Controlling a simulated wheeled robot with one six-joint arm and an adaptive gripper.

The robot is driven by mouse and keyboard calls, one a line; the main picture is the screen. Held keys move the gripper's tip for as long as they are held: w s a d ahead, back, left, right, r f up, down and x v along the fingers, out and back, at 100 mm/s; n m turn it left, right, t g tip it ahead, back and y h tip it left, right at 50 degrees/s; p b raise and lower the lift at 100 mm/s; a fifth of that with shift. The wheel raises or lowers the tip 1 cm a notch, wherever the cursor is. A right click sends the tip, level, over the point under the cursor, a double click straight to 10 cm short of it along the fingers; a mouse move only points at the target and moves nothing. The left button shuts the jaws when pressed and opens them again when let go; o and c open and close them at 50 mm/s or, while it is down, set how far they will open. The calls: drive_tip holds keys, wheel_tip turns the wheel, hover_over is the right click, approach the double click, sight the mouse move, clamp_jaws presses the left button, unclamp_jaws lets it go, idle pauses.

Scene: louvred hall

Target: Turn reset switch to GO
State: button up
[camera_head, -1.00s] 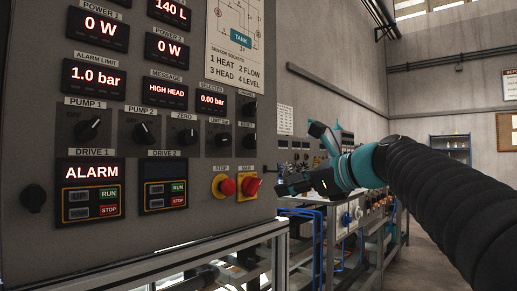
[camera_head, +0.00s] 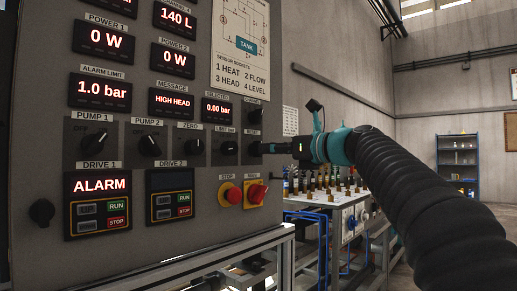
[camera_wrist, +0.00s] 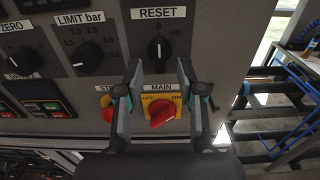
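The reset switch is a black rotary knob (camera_wrist: 159,48) under a RESET label in the wrist view, with its white mark pointing up at 0. The GO mark (camera_wrist: 177,31) is up and to its right. In the head view the knob (camera_head: 255,149) is at the panel's right edge, partly hidden by my gripper. My gripper (camera_wrist: 158,68) is open, its two fingers either side of the knob's lower part in the wrist view. I cannot tell whether they touch it. In the head view my gripper (camera_head: 268,148) points at the panel from the right.
Just below is the yellow MAIN switch with a red handle (camera_wrist: 163,117), and left of it a red stop button (camera_head: 230,194). The LIMIT bar knob (camera_wrist: 87,57) is to the left. A bench with blue tubing (camera_head: 322,228) stands right of the panel.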

drive_tip(key=p+x, duration=0.1)
drive_tip(key=x, duration=0.2)
drive_tip(key=shift+w+a, duration=0.2)
drive_tip(key=shift+a, duration=0.05)
clamp_jaws()
